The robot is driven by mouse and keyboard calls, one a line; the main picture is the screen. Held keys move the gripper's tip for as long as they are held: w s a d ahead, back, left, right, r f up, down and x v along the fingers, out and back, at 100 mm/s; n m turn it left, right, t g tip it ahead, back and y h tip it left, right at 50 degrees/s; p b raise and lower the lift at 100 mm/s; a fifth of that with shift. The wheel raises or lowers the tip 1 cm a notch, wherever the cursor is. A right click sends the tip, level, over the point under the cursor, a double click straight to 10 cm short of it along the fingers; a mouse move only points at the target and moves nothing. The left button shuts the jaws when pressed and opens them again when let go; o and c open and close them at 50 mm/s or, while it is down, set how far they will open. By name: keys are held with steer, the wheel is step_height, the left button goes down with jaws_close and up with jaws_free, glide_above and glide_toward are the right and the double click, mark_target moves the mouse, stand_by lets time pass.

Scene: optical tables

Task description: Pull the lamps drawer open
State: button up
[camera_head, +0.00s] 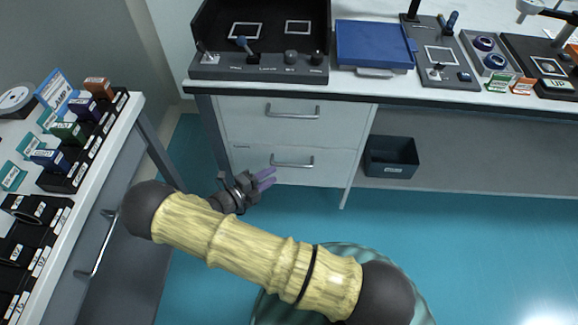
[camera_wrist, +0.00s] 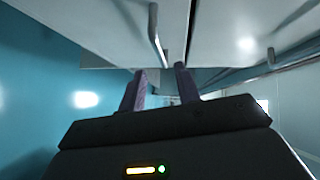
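Two pale drawers are stacked under the back bench in the head view: an upper drawer (camera_head: 245,118) and a lower drawer (camera_head: 260,150). Each has a bar handle, the upper handle (camera_head: 292,115) and the lower handle (camera_head: 292,164). A tiny label sits at the lower drawer's top left, too small to read with certainty. Both drawers look shut. My gripper (camera_head: 270,178) is just left of and below the lower handle, apart from it. In the wrist view its purple fingers (camera_wrist: 161,78) are spread with nothing between them, and a bar handle (camera_wrist: 154,35) lies beyond their tips.
A side bench (camera_head: 135,112) with a handled drawer front (camera_head: 85,245) stands close on the left. Blue floor (camera_head: 460,250) is clear at the right.

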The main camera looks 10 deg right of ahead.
mark_target(289, 165)
steer(key=b+x, duration=0.1)
steer(key=x, duration=0.7)
steer(key=shift+w+d, duration=0.1)
steer(key=shift+d, duration=0.1)
jaws_close()
